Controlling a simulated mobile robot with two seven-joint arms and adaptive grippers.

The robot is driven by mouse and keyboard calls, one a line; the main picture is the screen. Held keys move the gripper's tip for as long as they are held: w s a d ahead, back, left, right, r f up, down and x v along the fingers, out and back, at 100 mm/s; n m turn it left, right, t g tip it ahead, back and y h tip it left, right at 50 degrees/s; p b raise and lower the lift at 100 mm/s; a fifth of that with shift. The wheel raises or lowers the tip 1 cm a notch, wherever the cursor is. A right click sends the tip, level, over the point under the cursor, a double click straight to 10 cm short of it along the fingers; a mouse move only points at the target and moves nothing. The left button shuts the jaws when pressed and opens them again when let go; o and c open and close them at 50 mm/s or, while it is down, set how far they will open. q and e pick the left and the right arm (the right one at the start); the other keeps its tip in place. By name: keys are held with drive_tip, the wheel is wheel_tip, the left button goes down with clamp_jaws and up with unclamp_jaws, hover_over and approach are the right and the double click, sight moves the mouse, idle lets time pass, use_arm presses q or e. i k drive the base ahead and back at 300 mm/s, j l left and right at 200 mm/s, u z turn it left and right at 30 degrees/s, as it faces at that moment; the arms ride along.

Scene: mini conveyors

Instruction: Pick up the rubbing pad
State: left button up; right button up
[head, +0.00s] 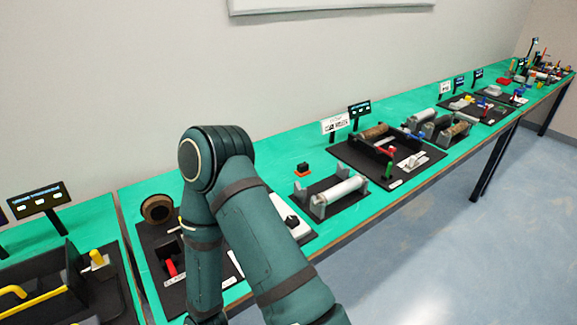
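I cannot pick out the rubbing pad for certain. A small block with a dark top and orange base (302,169) stands on the green table behind the white roller. A dark and white piece (292,222) lies partly hidden behind my arm, on a black board. Neither is clearly a pad at this size. One of my arms, bent at the elbow, rises in the middle of the head view and covers part of that board. Its gripper is below the picture edge. My other gripper is not in view either.
A long green table (238,144) runs to the back right along a wall. A white roller stand (338,194), a board with brown rollers (385,160) and several more setups stand along it. A black tray with yellow handles (70,285) is at left. Floor (480,240) at right is clear.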

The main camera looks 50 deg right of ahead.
sight(302, 169)
drive_tip(key=l+u, duration=0.15)
drive_tip(key=l, duration=0.15)
drive_tip(key=k+l+u, duration=0.15)
drive_tip(key=l, duration=0.15)
drive_tip(key=k+l+u, duration=0.15)
drive_tip(key=l, duration=0.15)
drive_tip(key=k+l, duration=0.15)
drive_tip(key=l, duration=0.2)
drive_tip(key=k+l+u, duration=0.1)
drive_tip(key=l, duration=0.3)
drive_tip(key=k+l, duration=0.15)
drive_tip(key=l, duration=0.2)
drive_tip(key=k+l+u, duration=0.1)
drive_tip(key=l, duration=0.25)
drive_tip(key=k+l, duration=0.2)
drive_tip(key=l, duration=0.15)
drive_tip(key=u, duration=0.05)
